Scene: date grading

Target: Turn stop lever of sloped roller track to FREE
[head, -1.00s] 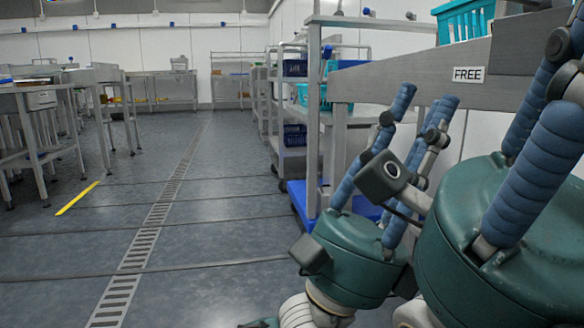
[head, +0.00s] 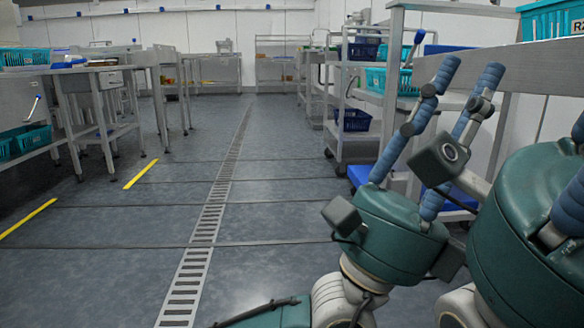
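The metal beam of the track frame (head: 525,62) runs in from the right edge. No FREE label shows on its visible part. A thin lever with a blue grip (head: 417,38) shows at the rack behind; I cannot tell if it is the stop lever. My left gripper (head: 470,68) is in front of the frame, pointing up, its two blue padded fingers apart and nothing between them. My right gripper (head: 572,205) is at the right edge, mostly cut off. Its fingertips are out of view.
A teal crate (head: 548,20) sits above the beam. A wheeled shelf rack (head: 345,110) with bins stands beyond. The floor with the drain grate (head: 208,220) is clear in the middle.

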